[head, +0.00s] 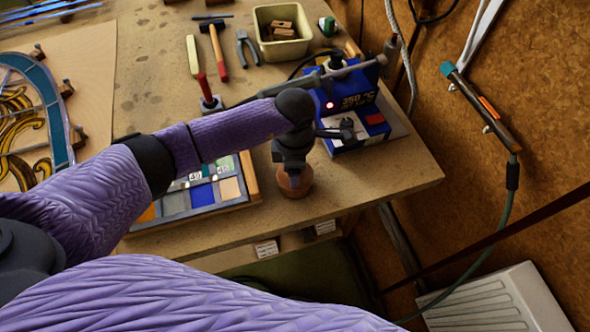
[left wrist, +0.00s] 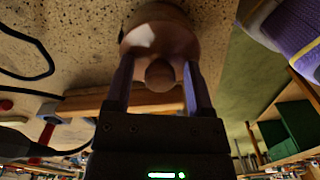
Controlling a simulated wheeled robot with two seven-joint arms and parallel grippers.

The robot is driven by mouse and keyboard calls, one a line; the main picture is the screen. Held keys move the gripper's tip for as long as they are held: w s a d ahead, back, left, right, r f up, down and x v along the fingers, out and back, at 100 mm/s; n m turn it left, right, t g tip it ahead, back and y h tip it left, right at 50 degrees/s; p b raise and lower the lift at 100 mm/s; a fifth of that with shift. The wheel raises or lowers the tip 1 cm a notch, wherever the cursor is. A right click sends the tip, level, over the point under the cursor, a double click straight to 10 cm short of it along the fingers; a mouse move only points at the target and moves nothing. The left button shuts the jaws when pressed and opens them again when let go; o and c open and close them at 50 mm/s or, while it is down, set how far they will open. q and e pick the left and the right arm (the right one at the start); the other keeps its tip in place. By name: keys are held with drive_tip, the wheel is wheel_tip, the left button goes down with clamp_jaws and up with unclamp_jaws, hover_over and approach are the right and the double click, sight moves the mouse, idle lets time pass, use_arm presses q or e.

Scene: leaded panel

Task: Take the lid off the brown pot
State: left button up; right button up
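The brown pot (head: 295,183) stands upright near the front edge of the workbench. My left gripper (head: 292,168) points down over it and hides most of its top. In the left wrist view the brown lid (left wrist: 160,45) shows with its round knob (left wrist: 160,75). There my left gripper (left wrist: 158,66) has its two fingers apart, one on each side of the knob, with a gap to it on both sides. I cannot tell whether the fingertips touch the lid. The lid looks seated on the pot (left wrist: 157,12). My right gripper is not in view.
A blue soldering station (head: 350,100) stands just behind the pot, with a jointed clamp arm above it. A tray of coloured glass pieces (head: 205,195) lies to the left. A hammer (head: 216,50), pliers (head: 245,47) and a cream bin (head: 266,48) are farther back. The right front bench corner is clear.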

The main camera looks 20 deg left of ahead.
use_arm(q)
clamp_jaws()
